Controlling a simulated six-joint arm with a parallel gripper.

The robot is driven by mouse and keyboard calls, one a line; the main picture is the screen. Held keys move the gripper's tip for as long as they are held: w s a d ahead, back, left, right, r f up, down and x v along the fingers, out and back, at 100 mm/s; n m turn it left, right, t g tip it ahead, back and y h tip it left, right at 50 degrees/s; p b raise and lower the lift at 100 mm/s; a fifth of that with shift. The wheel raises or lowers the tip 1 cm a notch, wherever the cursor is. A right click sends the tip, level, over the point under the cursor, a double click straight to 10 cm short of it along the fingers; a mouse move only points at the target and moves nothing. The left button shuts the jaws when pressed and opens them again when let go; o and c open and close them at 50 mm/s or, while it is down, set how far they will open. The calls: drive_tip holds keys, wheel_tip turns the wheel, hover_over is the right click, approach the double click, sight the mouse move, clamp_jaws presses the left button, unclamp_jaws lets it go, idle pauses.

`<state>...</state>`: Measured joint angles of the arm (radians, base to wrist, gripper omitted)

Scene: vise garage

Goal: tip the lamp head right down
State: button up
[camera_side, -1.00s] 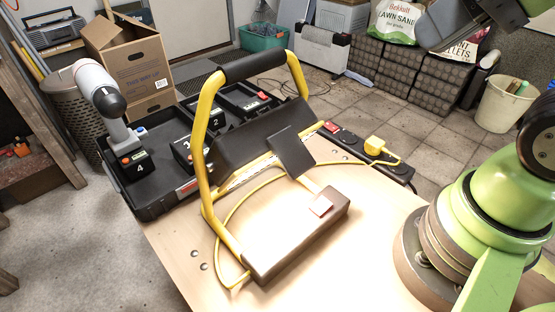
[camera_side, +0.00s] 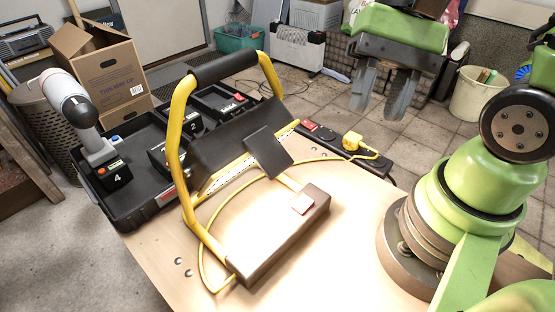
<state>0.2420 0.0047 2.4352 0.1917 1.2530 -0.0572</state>
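The work lamp stands on the wooden bench, with a yellow tube frame and black grip (camera_side: 223,67). Its dark lamp head (camera_side: 218,138) is tilted, its lit lower side facing the bench, which glows brightly below. A dark flat plate (camera_side: 268,152) sticks out from the head toward the base. My gripper (camera_side: 383,100) is at the upper right, pointing down, beyond the bench edge and clear of the lamp. Its two grey fingers are apart with nothing between them.
A power strip (camera_side: 345,146) with a yellow plug (camera_side: 352,141) lies behind the lamp, its yellow cable crossing the bench. A black tray (camera_side: 150,212) with numbered batteries and a drill (camera_side: 76,104) is at the left. The bench front right of the lamp is clear.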

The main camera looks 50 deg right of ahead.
wheel_tip(320, 180, down, 4)
drive_tip(key=w+a+m+g+y, duration=0.1)
drive_tip(key=m+g+y, duration=0.1)
drive_tip(key=m+y, duration=0.5)
drive_tip(key=m+t+y, duration=0.6)
drive_tip(key=m+t, duration=0.5)
drive_tip(key=m, duration=0.5)
approach(293, 161)
drive_tip(key=w+a, duration=0.1)
drive_tip(key=a, duration=0.1)
drive_tip(key=shift+x, duration=4.9)
drive_tip(key=shift+c, duration=0.2)
clamp_jaws()
